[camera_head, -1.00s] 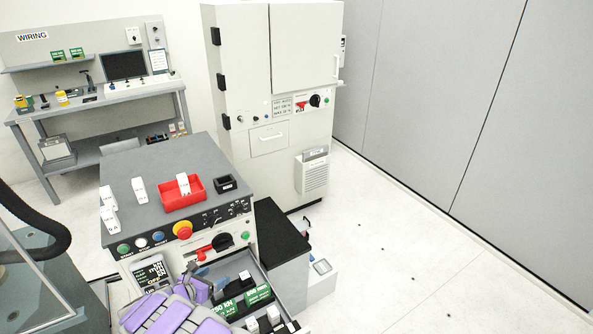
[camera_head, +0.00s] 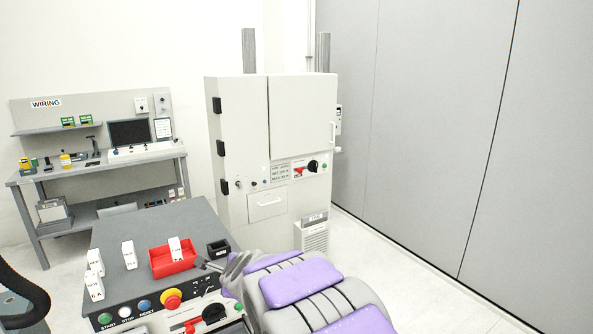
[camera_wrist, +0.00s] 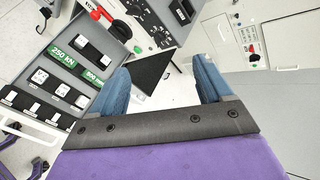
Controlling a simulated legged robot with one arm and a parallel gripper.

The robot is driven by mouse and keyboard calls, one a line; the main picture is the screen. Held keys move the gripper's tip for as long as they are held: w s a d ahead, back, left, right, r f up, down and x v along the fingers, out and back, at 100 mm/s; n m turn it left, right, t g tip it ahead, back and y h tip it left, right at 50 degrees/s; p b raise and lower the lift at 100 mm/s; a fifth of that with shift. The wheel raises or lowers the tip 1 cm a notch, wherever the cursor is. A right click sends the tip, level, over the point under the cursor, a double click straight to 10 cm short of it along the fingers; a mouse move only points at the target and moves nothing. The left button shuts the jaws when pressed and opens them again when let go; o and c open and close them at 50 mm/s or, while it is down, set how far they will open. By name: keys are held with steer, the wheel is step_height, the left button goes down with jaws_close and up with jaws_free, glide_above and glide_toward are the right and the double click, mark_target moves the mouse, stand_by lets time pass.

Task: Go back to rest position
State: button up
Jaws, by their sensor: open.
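My gripper shows in the wrist view (camera_wrist: 165,88) with its two blue fingers spread apart and nothing between them. Past the fingers are the floor and a dark panel. In the head view my purple and grey arm rises at the lower middle, at the right of the grey-topped control console (camera_head: 150,228); my fingertips are not clear there. A red tray (camera_head: 174,262) on the console holds a white labelled piece (camera_head: 175,248). A small black holder (camera_head: 218,249) sits right of the tray.
Several white labelled blocks (camera_head: 129,255) stand on the console's left side. A tall grey cabinet (camera_head: 240,150) stands behind it, and a wiring bench (camera_head: 100,165) at the back left. Floor at right is clear.

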steer(key=s+d+f+n+g+h+b, duration=0.1)
steer(key=s+d+f+n+g, duration=0.1)
steer(key=s+d+n, duration=0.4)
steer(key=s+d+f+n+g+h+b, duration=0.1)
steer(key=s+d+n+g, duration=0.4)
steer(key=s+d, duration=0.9)
steer(key=s+d+f+n+g+h+b, duration=0.1)
steer(key=s+d+f+n+g+h, duration=0.2)
steer(key=s, duration=2.3)
steer(key=d+n+g, duration=0.1)
steer(key=d+n, duration=0.2)
steer(key=d, duration=0.4)
steer(key=shift+s+d+f+n+b, duration=0.15)
steer(key=shift+s+n+b, duration=0.15)
steer(key=shift+b, duration=0.1)
steer(key=shift+d, duration=0.1)
steer(key=shift+c, duration=0.4)
